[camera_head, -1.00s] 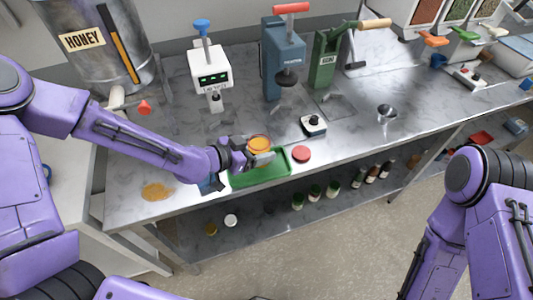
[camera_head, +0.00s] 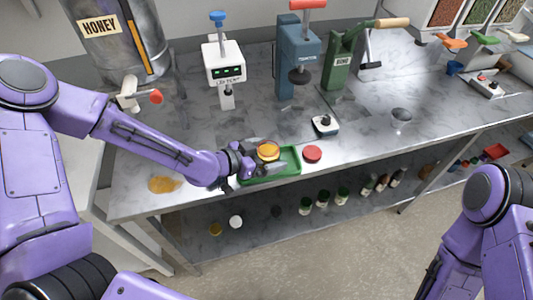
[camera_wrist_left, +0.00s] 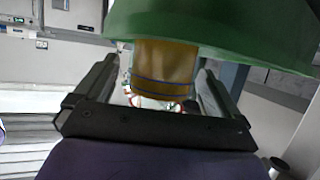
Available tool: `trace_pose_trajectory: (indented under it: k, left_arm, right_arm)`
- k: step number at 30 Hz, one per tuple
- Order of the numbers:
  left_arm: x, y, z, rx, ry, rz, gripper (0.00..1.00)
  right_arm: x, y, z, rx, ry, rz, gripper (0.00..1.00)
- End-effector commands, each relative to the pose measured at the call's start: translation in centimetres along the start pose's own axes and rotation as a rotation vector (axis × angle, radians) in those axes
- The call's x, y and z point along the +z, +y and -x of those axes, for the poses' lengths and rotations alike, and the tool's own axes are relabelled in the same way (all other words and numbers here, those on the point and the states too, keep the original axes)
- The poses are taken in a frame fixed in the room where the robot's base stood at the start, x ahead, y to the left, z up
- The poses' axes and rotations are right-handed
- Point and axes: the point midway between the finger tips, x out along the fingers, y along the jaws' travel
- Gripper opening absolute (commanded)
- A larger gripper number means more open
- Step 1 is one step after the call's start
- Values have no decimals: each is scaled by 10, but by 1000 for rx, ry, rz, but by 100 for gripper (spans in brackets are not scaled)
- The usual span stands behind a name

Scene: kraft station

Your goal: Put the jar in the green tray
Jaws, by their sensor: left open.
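The jar (camera_head: 268,151), amber with an orange-yellow lid, is at the green tray (camera_head: 291,169) near the front edge of the counter. In the left wrist view the jar (camera_wrist_left: 163,68) meets the tray (camera_wrist_left: 225,35), and it appears to stand in it. My left gripper (camera_head: 264,168) is at the tray with its fingers apart, one on each side of the jar. Gaps show between the jar and both fingers in the wrist view. The gripper hides part of the tray's left side. My right gripper is out of view.
A red round lid (camera_head: 312,154) lies just right of the tray. A small dark-topped device (camera_head: 325,124) stands behind it. A white machine (camera_head: 224,64), a blue press (camera_head: 299,55) and a green press (camera_head: 342,62) stand farther back. An amber spill (camera_head: 166,184) lies at left.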

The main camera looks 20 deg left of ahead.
Motion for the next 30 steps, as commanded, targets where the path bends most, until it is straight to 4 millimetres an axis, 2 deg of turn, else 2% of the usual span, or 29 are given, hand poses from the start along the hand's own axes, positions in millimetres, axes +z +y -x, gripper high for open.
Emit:
trace_pose_trajectory:
  k: [3, 5, 12, 18, 24, 30]
  left_arm:
    - [-6, 0, 3, 0, 1, 0, 97]
    - [-4, -2, 10, -3, 2, -1, 97]
    - [-7, 0, 64, -2, 8, 3, 97]
    - [-8, -1, 102, -2, 3, -3, 97]
    - [-5, 0, 119, -1, 1, 0, 97]
    - [-3, 0, 122, 0, 1, 1, 97]
  right_arm:
    - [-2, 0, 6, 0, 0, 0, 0]
    - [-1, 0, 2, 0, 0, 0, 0]
    - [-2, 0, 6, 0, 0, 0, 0]
    - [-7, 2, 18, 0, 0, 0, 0]
    - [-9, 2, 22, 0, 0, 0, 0]
    - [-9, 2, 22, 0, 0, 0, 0]
